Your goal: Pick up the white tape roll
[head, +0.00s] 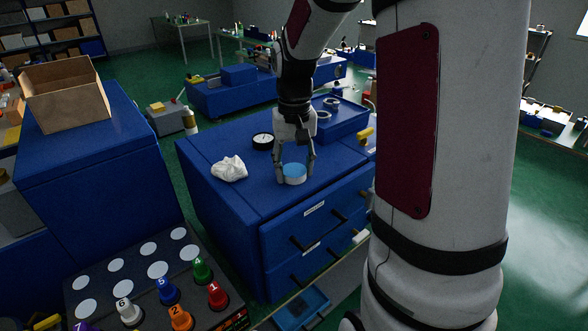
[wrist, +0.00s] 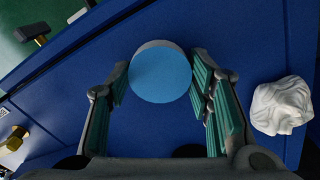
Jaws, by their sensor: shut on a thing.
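The white tape roll (head: 294,178) is a short white cylinder with a flat blue top face. It is at the front part of the blue drawer cabinet's top (head: 225,145). My gripper (head: 294,166) points down with a finger on each side of the roll and is shut on it. In the wrist view the roll (wrist: 160,75) shows its blue face between the green-padded fingers of my gripper (wrist: 159,80). I cannot tell whether the roll touches the surface or is slightly above it.
A crumpled white cloth (head: 229,168) lies left of the roll, and also shows in the wrist view (wrist: 282,105). A black-rimmed round dial (head: 263,141) lies behind. A blue tray (head: 340,118) with ring-shaped parts sits at the back right. Drawer handles (head: 338,215) stick out in front.

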